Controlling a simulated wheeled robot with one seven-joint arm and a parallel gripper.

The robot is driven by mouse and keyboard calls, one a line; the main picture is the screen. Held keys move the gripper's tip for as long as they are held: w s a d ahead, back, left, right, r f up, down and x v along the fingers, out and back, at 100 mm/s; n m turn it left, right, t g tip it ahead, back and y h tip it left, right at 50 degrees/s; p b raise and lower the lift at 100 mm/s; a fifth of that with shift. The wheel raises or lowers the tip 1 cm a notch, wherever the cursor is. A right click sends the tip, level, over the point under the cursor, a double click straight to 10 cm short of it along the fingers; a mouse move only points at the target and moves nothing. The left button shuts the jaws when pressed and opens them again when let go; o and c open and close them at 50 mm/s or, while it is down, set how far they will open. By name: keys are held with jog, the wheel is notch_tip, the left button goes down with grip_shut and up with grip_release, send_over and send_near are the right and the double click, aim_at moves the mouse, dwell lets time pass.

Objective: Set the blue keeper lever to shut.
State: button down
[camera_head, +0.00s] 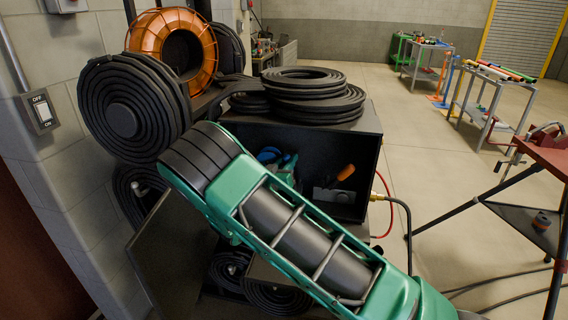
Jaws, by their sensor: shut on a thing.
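A blue piece (268,154), which looks like the blue keeper lever, shows inside an open dark cabinet (368,130), at its left side. My green arm crosses in front of the cabinet and covers much of its left and lower parts. Part of my gripper (284,167) shows as a small green piece beside the blue one, just past my arm. It is shut on the blue lever, though its fingertips are mostly hidden. The lever's base and its exact angle are hidden. An orange handle (345,172) sits tilted on a dark block to the right in the cabinet.
Coiled black hoses (315,95) lie on the cabinet top. Hose reels (133,105) and an orange reel (172,47) stand at the left by the block wall. A red-topped stand (540,160) is at the right. Open floor lies between.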

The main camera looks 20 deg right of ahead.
jog(key=shift+a, duration=0.15)
jog(key=c, duration=1.5)
grip_release()
jog(key=v, duration=1)
jog(key=shift+s+a, duration=0.25)
jog(key=shift+s, duration=0.05)
